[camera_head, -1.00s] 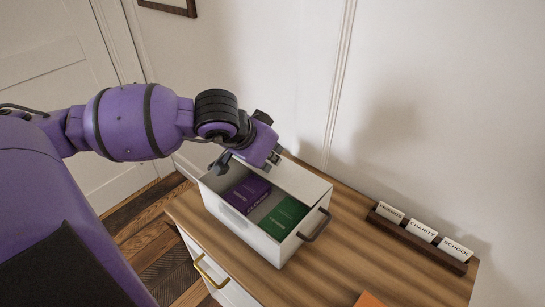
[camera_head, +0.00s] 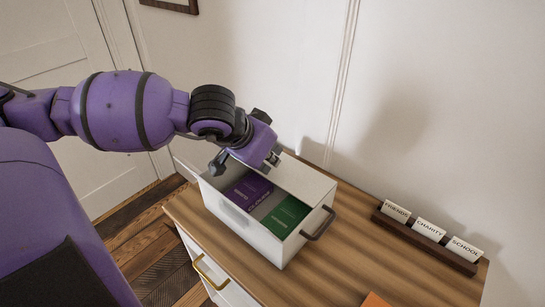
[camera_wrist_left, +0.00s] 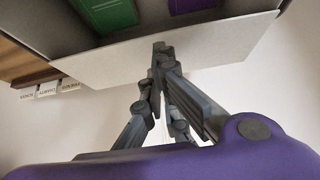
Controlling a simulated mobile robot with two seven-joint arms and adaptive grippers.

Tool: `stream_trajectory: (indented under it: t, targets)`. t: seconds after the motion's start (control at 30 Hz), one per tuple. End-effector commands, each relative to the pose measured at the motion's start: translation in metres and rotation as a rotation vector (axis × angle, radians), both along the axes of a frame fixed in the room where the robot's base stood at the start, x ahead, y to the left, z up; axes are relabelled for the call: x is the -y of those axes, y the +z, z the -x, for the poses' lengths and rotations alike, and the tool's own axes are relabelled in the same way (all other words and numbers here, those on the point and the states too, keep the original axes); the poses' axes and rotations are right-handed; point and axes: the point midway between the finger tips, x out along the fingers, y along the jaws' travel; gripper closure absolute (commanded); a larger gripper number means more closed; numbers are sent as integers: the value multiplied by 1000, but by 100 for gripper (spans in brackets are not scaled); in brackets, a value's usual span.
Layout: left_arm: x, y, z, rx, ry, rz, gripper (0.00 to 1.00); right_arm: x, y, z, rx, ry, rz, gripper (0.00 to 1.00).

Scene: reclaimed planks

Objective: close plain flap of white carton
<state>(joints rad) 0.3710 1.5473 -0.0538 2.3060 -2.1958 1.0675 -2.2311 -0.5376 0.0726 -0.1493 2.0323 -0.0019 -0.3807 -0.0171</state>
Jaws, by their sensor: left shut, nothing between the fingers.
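The white carton (camera_head: 262,236) stands open on the wooden top, with a dark handle (camera_head: 318,224) on its right end. A purple book (camera_head: 248,190) and a green book (camera_head: 286,216) lie inside. My left gripper (camera_head: 272,158) is over the carton's far edge, shut and empty. In the left wrist view its closed fingertips (camera_wrist_left: 161,52) overlap a pale panel (camera_wrist_left: 215,42) along the carton's edge. I cannot tell whether they touch it, or whether this panel is the plain flap. The arm hides the carton's far left corner. My right gripper is out of view.
A dark holder (camera_head: 425,243) with cards reading FRIENDS, CHARITY and SCHOOL stands to the right by the wall. An orange item (camera_head: 374,300) lies at the front edge of the picture. Bare wooden top (camera_head: 350,255) lies between. The wall rises close behind.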

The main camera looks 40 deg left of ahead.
Motion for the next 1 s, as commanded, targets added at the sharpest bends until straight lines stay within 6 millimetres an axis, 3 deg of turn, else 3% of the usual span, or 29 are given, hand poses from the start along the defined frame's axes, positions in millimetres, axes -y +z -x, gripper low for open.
stream_trajectory:
  t: [0.37,0.6,0.83,1.0]
  targets:
    - [0,12,0,1,0,0,100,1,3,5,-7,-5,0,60]
    - [2,54,-3,8,7,-3,100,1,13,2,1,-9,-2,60]
    - [1,73,18,1,8,-3,100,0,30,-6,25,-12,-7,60]
    - [-1,95,36,5,9,0,100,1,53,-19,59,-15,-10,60]
